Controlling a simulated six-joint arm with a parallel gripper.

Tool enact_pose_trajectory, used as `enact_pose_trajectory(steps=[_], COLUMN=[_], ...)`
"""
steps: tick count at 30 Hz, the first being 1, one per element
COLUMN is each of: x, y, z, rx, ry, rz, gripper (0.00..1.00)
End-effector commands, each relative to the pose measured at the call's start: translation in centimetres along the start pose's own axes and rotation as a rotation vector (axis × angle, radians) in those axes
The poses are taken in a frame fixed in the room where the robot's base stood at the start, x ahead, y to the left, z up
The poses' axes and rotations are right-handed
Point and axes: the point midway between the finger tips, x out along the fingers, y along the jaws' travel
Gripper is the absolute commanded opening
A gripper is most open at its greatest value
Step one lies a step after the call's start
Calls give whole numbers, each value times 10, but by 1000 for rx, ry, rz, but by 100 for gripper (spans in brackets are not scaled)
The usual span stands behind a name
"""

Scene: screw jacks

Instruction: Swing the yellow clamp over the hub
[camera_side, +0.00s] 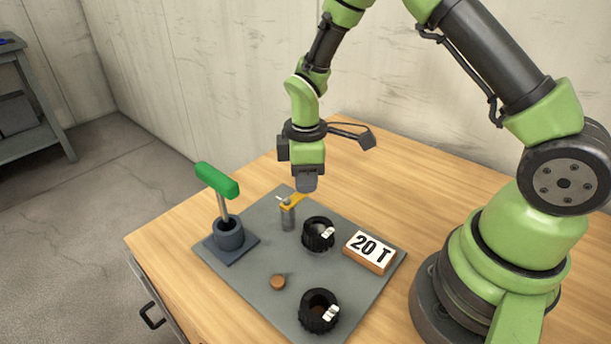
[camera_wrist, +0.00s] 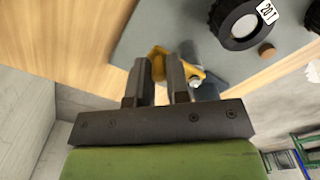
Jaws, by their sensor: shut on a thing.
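The yellow clamp (camera_side: 291,201) sits on top of a short grey post at the back of the grey plate. My gripper (camera_side: 304,188) comes down over it from above, shut on its arm. In the wrist view the clamp (camera_wrist: 191,69) shows between and beyond the fingers (camera_wrist: 160,72). A black hub (camera_side: 318,235) with a white tab stands just right of the post, apart from the clamp; it also shows in the wrist view (camera_wrist: 239,42). A second black hub (camera_side: 319,312) stands at the plate's front. I cannot tell which hub is meant.
A brown knob (camera_side: 278,282) sits on the grey plate (camera_side: 245,283). Bare table lies behind the plate.

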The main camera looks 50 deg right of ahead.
Motion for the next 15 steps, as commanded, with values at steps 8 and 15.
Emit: enact_pose_trajectory(steps=[8,15], x=[-1,-1], y=[-3,-10], z=[3,8], rx=[80,257], ry=[0,0], rz=[0,0], gripper=[0,0])
